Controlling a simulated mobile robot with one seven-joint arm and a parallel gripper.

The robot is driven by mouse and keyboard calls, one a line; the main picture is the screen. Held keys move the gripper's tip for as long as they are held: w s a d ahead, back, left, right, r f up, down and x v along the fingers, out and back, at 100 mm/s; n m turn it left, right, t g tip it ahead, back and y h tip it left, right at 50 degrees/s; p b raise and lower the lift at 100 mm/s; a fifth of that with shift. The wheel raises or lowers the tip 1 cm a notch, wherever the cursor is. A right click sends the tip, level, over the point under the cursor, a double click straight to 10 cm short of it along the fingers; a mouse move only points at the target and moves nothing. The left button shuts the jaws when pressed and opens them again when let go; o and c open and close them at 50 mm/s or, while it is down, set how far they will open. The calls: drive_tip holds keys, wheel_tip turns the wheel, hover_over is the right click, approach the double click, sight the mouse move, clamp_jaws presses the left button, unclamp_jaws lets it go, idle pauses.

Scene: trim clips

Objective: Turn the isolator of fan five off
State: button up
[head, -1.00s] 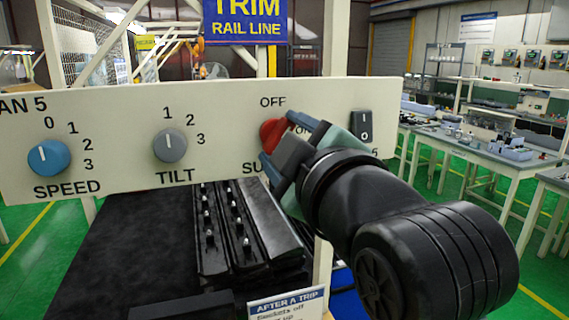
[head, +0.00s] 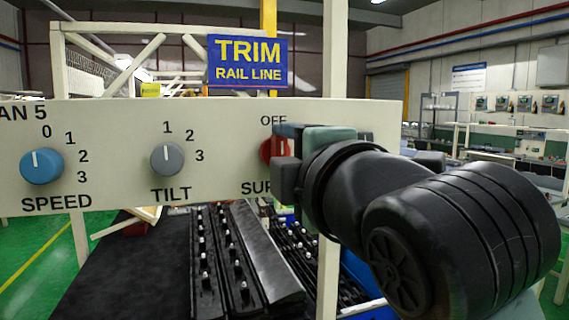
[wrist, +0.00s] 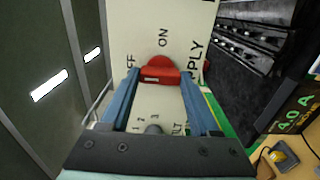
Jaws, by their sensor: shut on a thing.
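The red isolator knob (head: 274,149) is on the pale fan 5 panel (head: 110,130), between the OFF label above and the partly covered supply label below. My gripper (head: 283,155) is at the knob from the right and hides much of it. In the wrist view my gripper (wrist: 160,78) has a blue finger on each side of the red knob (wrist: 160,70) and is shut on it. There OFF lies left of the knob and ON above it. The knob's pointer mark is too unclear to read.
The blue speed knob (head: 42,165) and grey tilt knob (head: 167,159) are left on the same panel. A dark bench with black rails (head: 245,260) lies below and behind.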

idle(0.4)
drive_tip(key=o, duration=1.4)
drive_tip(key=shift+c, duration=0.2)
drive_tip(key=b+v, duration=0.1)
drive_tip(key=v, duration=1.2)
